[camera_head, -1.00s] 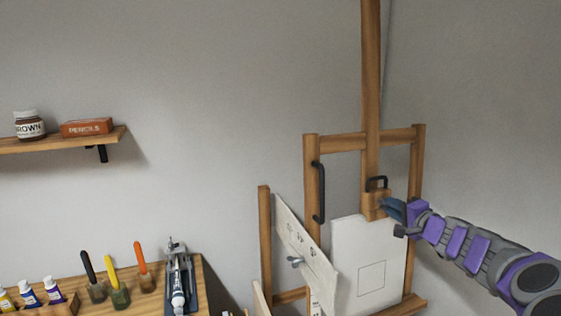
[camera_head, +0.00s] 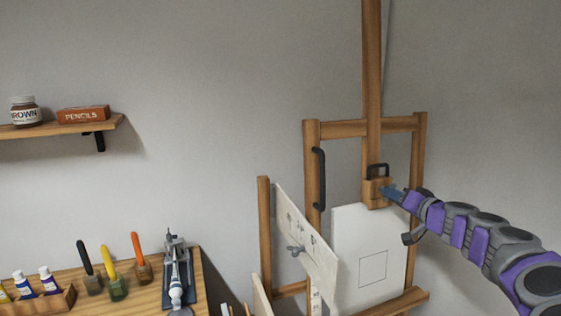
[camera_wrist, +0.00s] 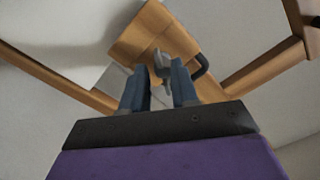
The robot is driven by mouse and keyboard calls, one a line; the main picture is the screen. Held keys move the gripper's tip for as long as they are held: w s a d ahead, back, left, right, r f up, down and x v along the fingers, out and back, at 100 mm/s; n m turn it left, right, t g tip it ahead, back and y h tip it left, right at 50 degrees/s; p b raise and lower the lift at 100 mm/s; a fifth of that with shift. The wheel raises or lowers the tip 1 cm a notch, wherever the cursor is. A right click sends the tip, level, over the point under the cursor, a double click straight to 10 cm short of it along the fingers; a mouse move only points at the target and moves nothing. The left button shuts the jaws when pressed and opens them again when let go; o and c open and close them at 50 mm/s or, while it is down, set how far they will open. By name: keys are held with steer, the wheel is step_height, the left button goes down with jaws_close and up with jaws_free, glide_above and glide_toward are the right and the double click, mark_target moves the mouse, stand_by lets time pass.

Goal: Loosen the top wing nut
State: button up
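The wooden easel (camera_head: 312,160) stands at the right with a sliding clamp block (camera_head: 376,196) on its tall mast. In the wrist view a small grey wing nut (camera_wrist: 161,66) sits at the clamp block (camera_wrist: 150,30). My gripper (camera_head: 384,191) is at the block's front, reaching in from the right. In the wrist view my gripper (camera_wrist: 160,68) has its two blue fingers apart, one on each side of the wing nut. I see a gap between the fingers and cannot tell any firm contact. In the head view the fingers hide this wing nut.
A white canvas (camera_head: 345,235) stands below the block. A tilted board (camera_head: 318,262) with another wing nut (camera_head: 296,250) is left of it. Black handles sit on the easel post (camera_head: 319,178) and block (camera_head: 378,169). A table (camera_head: 200,285) with brushes and paints is lower left.

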steer(key=shift+o, duration=0.4)
steer(key=shift+w, duration=0.1)
steer(key=shift+s+d+r, duration=0.1)
steer(key=shift+s, duration=0.1)
steer(key=shift+v, duration=2.9)
